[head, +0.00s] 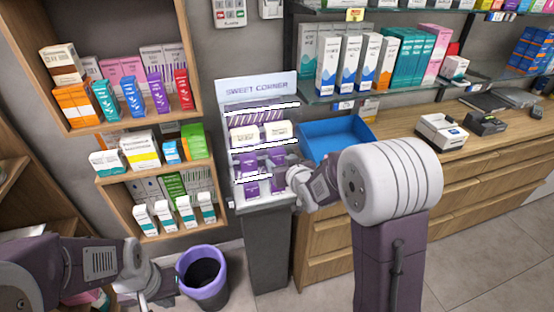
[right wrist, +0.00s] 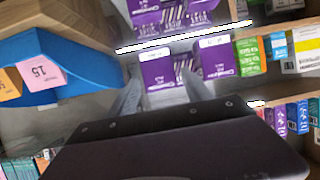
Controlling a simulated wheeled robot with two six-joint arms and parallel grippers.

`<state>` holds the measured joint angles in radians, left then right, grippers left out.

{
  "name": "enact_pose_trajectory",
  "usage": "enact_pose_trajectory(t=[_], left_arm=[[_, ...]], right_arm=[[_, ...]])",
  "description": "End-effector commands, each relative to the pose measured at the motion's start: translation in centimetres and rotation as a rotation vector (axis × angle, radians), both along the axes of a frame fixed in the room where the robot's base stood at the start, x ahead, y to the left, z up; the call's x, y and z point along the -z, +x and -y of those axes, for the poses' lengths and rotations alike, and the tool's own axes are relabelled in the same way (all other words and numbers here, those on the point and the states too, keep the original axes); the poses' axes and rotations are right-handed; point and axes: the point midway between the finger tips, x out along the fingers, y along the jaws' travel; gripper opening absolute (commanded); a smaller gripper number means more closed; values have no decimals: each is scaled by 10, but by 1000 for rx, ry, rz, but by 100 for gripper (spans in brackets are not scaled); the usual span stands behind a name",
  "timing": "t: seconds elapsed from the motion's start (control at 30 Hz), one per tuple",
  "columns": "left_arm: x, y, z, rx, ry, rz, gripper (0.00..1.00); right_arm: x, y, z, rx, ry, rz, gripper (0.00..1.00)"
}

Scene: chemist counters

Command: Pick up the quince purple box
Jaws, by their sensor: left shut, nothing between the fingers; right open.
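Purple boxes stand in the lower rows of the white "SWEET CORNER" display (head: 257,90); one purple box (head: 251,187) is low on its left, another (head: 279,180) on its right. I cannot read which is quince. My right gripper (head: 293,180) is beside the display's lower right side, partly hidden by its own wrist. In the right wrist view its open fingers (right wrist: 162,95) point at a purple-and-white box (right wrist: 158,73), with a second purple box (right wrist: 215,58) to the right. Nothing is visibly held. My left gripper (head: 160,283) is shut and empty at lower left, far from the display.
A blue tray (head: 335,137) sits on the wooden counter (head: 400,150) right of the display. Wooden shelves with medicine boxes (head: 140,150) stand to the left. A purple bin (head: 203,275) is on the floor below, near my left gripper. A glass shelf with boxes hangs above the counter.

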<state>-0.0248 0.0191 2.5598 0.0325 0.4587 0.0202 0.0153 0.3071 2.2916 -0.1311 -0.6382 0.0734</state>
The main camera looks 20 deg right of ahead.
Motion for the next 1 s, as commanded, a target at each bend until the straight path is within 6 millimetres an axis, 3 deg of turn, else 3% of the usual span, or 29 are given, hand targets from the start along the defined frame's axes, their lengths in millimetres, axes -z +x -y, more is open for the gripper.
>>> enact_pose_trajectory(t=[0.1,0.37,0.6,0.63,0.8,1.0], left_arm=[[-1,0,0,0,0,0,0],[-4,0,0,0,0,0,0],[-4,0,0,0,0,0,0],[-4,0,0,0,0,0,0],[-4,0,0,0,0,0,0],[-4,0,0,0,0,0,0]], right_arm=[[2,5,0,0,0,-1,58],[18,44,0,0,0,-2,58],[20,48,0,0,0,0,58],[20,48,0,0,0,0,55],[20,48,0,0,0,0,8],[20,48,0,0,0,-1,8]])
